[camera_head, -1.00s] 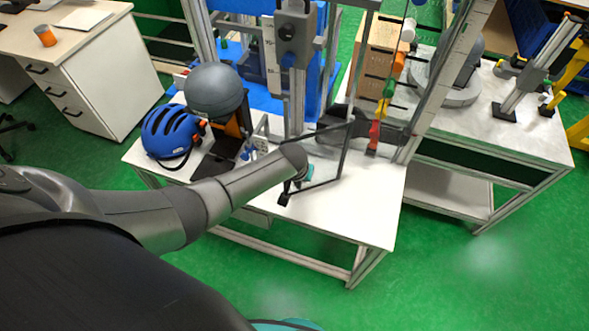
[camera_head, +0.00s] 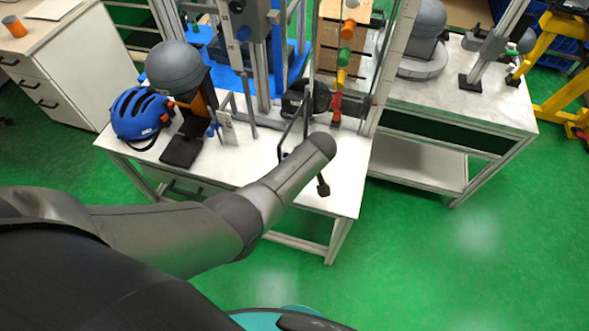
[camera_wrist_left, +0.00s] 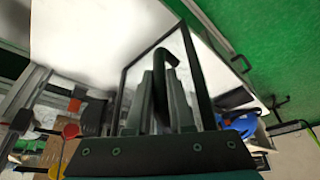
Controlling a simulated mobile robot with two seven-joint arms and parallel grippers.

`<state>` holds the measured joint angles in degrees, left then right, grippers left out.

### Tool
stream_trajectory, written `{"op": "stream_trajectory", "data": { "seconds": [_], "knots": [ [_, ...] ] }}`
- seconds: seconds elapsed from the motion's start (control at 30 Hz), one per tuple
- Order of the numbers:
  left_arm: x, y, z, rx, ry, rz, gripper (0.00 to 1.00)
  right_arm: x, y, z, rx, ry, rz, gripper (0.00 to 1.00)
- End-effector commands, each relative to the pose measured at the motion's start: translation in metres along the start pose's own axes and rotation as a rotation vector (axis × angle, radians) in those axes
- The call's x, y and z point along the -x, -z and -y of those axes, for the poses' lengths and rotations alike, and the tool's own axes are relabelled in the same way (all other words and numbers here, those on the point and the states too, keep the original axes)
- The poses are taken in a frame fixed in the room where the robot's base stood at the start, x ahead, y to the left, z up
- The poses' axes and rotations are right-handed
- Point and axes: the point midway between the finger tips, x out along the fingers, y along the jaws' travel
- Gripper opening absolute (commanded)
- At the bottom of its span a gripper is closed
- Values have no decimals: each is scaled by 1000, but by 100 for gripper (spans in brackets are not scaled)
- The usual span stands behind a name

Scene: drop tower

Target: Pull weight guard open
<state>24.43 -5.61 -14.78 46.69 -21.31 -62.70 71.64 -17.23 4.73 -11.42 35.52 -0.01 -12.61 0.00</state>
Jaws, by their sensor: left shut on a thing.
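The weight guard (camera_head: 291,133) is a thin black frame around a see-through panel, standing at the front of the drop tower. In the head view it is seen nearly edge-on and partly hidden by my left wrist. In the left wrist view the frame (camera_wrist_left: 203,85) surrounds my left gripper (camera_wrist_left: 165,80), which is shut on the guard's black hooked handle (camera_wrist_left: 172,50). My left gripper's fingers are hidden behind the wrist in the head view. My right gripper is not in view.
A blue helmet (camera_head: 138,113) and a grey headform (camera_head: 174,66) are on the left of the white table (camera_head: 255,160). Red and yellow parts (camera_head: 337,103) hang in the tower. A second bench (camera_head: 455,100) stands to the right. The green floor (camera_head: 430,240) in front is clear.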

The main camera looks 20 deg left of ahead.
Motion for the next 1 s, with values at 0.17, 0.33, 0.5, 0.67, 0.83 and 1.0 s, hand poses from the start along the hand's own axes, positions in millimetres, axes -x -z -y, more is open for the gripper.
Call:
{"op": "stream_trajectory", "data": {
  "seconds": [0.17, 0.33, 0.5, 0.67, 0.83, 1.0],
  "knots": [
    [1, -2, -4, -7, -2, 2, 0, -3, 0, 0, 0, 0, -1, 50],
    [1, -2, -6, -8, -3, 2, 0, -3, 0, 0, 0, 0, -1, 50],
    [1, -2, -6, -8, -4, 1, 0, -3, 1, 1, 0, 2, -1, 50],
    [2, -2, -6, -8, -4, 1, 21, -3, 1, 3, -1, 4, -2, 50],
    [1, -2, -6, -7, -4, 1, 40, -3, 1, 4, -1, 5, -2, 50],
    [1, -2, -6, -7, -4, 1, 50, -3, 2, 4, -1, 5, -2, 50]
  ]
}}
